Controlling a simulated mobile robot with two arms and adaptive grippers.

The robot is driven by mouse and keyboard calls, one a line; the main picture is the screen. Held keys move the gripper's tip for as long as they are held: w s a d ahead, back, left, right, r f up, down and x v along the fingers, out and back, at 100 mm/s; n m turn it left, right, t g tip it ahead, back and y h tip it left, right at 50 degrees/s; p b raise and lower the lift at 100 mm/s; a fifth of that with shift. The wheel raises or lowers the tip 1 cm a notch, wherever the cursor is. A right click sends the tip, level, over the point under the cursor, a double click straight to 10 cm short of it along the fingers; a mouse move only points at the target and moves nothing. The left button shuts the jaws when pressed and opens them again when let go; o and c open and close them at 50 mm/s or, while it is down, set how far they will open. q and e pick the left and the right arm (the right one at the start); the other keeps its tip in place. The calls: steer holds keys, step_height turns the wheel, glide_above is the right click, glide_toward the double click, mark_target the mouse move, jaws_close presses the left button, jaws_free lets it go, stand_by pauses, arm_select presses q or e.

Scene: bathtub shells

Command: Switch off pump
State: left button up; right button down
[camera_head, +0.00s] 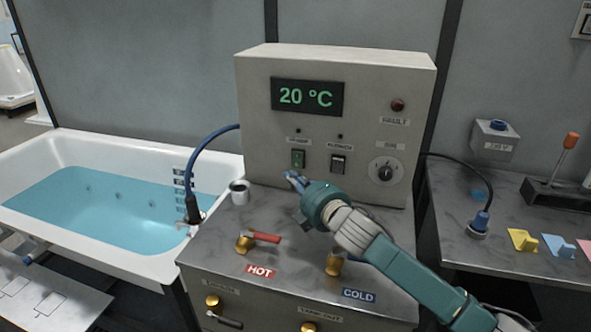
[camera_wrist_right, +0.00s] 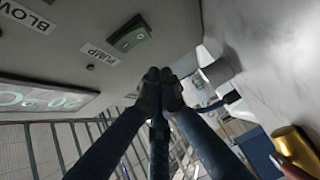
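The pump switch is a green rocker (camera_head: 298,158) on the front of the beige control box (camera_head: 360,85). It also shows in the right wrist view (camera_wrist_right: 130,35), next to a PUMP label (camera_wrist_right: 100,55). My right gripper (camera_head: 291,178) is just below and in front of this switch, its arm coming from the lower right. In the wrist view its dark fingers (camera_wrist_right: 161,88) meet at the tips with nothing between them. They look apart from the switch. My left gripper is not in view.
A dark blower switch (camera_head: 338,163) is right of the pump switch, then a round dial (camera_head: 385,171). A grey cup (camera_head: 239,192) and the red-handled hot tap (camera_head: 246,241) stand on the counter. A bathtub of water (camera_head: 80,205) is at left.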

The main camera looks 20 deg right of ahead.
steer(key=w, duration=0.1)
steer(key=w+d, duration=0.2)
steer(key=w, duration=0.1)
steer(key=shift+f+p, duration=0.35)
steer(key=b, duration=0.1)
steer(key=f+b, duration=0.1)
steer(key=b, duration=0.1)
steer(key=shift+w+d+n+t, duration=0.3)
steer(key=shift+w+n+t, duration=0.05)
steer(key=shift+n+t, duration=0.05)
steer(key=s+d, duration=0.2)
steer(key=s, duration=0.9)
steer(key=shift+s+r+p, duration=0.3)
steer(key=shift+s+r, duration=0.05)
steer(key=shift+d, duration=0.1)
